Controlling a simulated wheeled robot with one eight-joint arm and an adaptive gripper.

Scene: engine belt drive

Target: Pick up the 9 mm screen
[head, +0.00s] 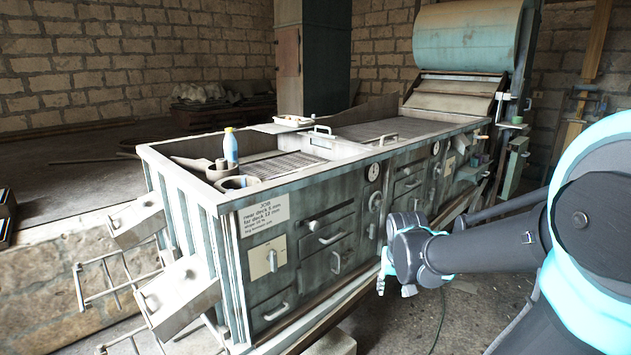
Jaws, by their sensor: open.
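No screen can be told as 9 mm; no such marking is readable. The long grey-green machine has a near mesh deck (283,166) and a far mesh deck (392,129). A job label (264,213) on its front appears to read near deck 5 mm, far deck 12 mm, with smaller lines unreadable. My gripper (396,289) hangs at the end of my arm, in front of the machine's drawers, right of the picture's middle. It is open, with nothing seen between its fingers, and apart from the decks.
A blue bottle (230,147) and round parts (236,183) stand at the machine's near left end. Pale boxes (180,296) and wire frames (100,281) jut out at lower left. A large roller (468,38) stands behind the far end. Floor behind the machine looks fairly clear.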

